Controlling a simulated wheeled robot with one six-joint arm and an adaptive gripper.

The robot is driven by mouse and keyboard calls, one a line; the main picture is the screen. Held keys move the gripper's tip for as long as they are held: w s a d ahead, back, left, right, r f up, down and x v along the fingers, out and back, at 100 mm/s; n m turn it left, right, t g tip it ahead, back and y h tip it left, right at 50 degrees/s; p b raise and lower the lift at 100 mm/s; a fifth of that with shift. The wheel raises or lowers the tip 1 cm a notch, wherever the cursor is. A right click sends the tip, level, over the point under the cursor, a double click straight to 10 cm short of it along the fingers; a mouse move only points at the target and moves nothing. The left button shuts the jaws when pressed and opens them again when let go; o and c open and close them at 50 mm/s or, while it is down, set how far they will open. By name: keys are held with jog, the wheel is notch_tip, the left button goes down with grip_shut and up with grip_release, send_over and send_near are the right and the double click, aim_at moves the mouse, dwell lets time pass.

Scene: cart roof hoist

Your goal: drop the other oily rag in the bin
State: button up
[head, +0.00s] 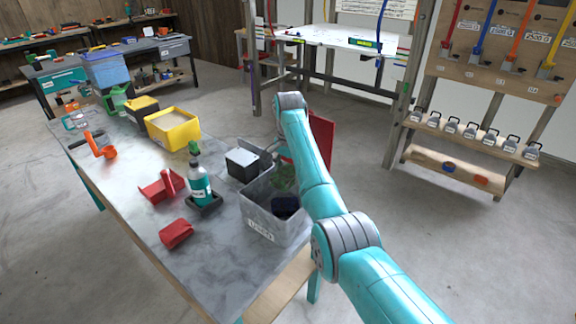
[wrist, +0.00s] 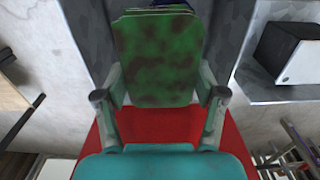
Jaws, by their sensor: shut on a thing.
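My gripper (wrist: 160,92) is shut on a green rag (wrist: 157,55) with brown blotches, its fingers on either side. The rag hangs at the far end of a grey, labelled open crate (head: 273,226), whose walls show on both sides of it in the wrist view. Green cloth (head: 284,178) also shows there in the head view. A dark blue cloth (head: 285,206) lies in the crate. A red panel (head: 322,138) stands beyond the crate, partly behind my arm; red (wrist: 160,125) shows below my gripper too. I cannot tell whether it belongs to the bin. My arm hides the gripper in the head view.
A black box with a pale top (head: 244,164) stands beside the crate. Floor beyond is clear up to the padlock rack (head: 478,130).

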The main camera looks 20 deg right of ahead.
aim_at(289, 171)
jog(key=shift+f, duration=1.15)
jog(key=o, duration=1.2)
jog(key=shift+r, duration=0.1)
notch_tip(289, 171, up, 7)
jog(key=shift+r, duration=0.15)
